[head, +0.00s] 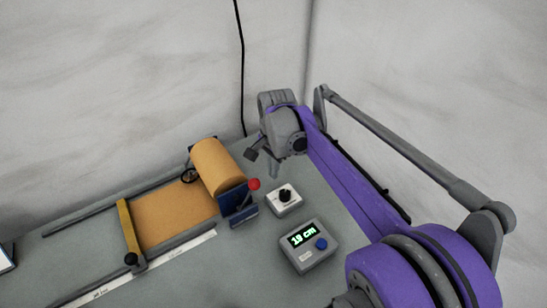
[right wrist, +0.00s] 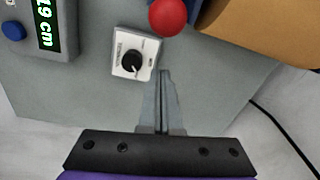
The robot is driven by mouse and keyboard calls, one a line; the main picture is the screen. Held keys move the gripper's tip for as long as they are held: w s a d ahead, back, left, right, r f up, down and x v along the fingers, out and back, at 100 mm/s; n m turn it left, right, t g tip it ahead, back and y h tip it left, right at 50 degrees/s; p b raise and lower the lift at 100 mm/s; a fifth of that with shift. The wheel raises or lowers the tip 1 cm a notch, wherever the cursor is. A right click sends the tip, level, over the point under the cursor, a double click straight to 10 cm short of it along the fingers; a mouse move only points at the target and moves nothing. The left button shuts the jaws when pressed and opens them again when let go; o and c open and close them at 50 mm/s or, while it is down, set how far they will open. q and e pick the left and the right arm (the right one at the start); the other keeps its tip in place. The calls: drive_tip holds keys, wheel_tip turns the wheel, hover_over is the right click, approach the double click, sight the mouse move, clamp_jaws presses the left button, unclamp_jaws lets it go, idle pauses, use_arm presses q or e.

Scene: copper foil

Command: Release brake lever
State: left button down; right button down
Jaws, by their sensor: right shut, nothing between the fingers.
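The lever's red ball knob (head: 254,184) sits beside the blue bracket (head: 233,198) at the near end of the copper foil roll (head: 216,165). In the right wrist view the red knob (right wrist: 168,16) is at the top, just beyond the fingertips; its shaft is hidden there. My right gripper (head: 274,172) is above the table, to the right of the red knob and apart from it. In the right wrist view its fingers (right wrist: 164,74) are together, with nothing between them. My left gripper is in neither view.
A white box with a black dial (head: 284,197) stands close by the right gripper. A grey display box (head: 310,245) reads 19 cm and has a blue button. Foil (head: 170,215) runs left to a brass-coloured bar (head: 130,228). Walls and a black cable (head: 242,70) stand behind.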

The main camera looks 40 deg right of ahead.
sight(248, 196)
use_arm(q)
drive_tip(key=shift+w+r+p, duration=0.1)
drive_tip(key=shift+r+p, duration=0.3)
use_arm(e)
drive_tip(key=shift+s+a+r, duration=0.1)
drive_tip(key=shift+a+r, duration=0.1)
drive_tip(key=shift+a, duration=0.4)
drive_tip(key=shift+s+a+r, duration=0.1)
drive_tip(key=shift+a+r, duration=0.15)
drive_tip(key=shift+a, duration=0.4)
drive_tip(key=shift+a+r, duration=0.2)
drive_tip(key=shift+a, duration=0.4)
drive_tip(key=shift+a, duration=0.1)
